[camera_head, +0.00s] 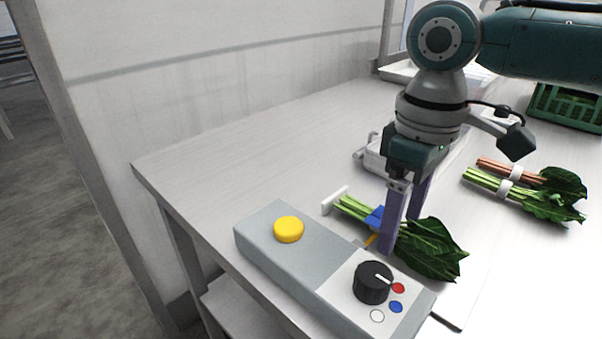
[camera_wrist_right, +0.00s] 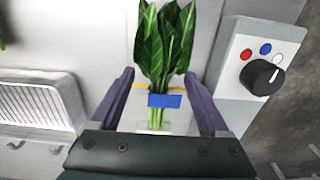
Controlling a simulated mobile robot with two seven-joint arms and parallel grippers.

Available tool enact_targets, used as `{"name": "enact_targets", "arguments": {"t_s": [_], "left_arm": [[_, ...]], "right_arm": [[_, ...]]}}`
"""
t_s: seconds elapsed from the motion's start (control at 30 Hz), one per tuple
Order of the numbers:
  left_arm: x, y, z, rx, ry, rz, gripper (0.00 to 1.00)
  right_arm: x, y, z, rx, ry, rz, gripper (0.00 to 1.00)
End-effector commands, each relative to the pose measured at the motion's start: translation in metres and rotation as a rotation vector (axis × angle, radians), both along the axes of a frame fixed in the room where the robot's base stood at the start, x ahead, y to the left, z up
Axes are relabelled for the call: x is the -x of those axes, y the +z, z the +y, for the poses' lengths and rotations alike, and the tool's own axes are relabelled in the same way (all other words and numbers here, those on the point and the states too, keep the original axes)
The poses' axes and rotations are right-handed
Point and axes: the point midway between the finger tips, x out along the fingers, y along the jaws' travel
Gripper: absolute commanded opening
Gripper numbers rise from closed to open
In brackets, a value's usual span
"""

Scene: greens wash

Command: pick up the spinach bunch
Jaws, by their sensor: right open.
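The spinach bunch (camera_head: 432,250) lies on the table behind the control box, with dark green leaves and pale stems bound by a blue band. It also shows in the right wrist view (camera_wrist_right: 165,45), with the blue band (camera_wrist_right: 164,100) across its stems. My right gripper (camera_head: 400,232) is open and points down over the bunch, one finger on each side near the band. In the right wrist view the fingers (camera_wrist_right: 165,82) stand apart on either side of the bunch, with gaps between. The picture does not settle how close the fingertips are to the table. My left gripper is out of view.
A grey control box (camera_head: 270,215) with a yellow button (camera_head: 288,229) and a black knob (camera_head: 373,282) stands close in front. Two more bunches with white bands (camera_head: 505,187) lie to the right. A green crate (camera_head: 565,105) is at the back right. The table's left part is clear.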

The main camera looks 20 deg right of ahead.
Motion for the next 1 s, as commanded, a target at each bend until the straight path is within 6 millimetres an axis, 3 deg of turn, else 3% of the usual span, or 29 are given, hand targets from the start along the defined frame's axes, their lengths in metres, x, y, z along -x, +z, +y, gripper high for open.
{"name": "enact_targets", "arguments": {"t_s": [0.3, 1.0], "left_arm": [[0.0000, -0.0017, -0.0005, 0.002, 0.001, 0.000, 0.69], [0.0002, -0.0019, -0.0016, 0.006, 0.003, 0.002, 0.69]], "right_arm": [[-0.0001, -0.0074, 0.0002, 0.001, 0.001, -0.001, 0.79], [-0.0003, -0.0071, 0.0001, 0.001, 0.001, -0.001, 0.01]]}}
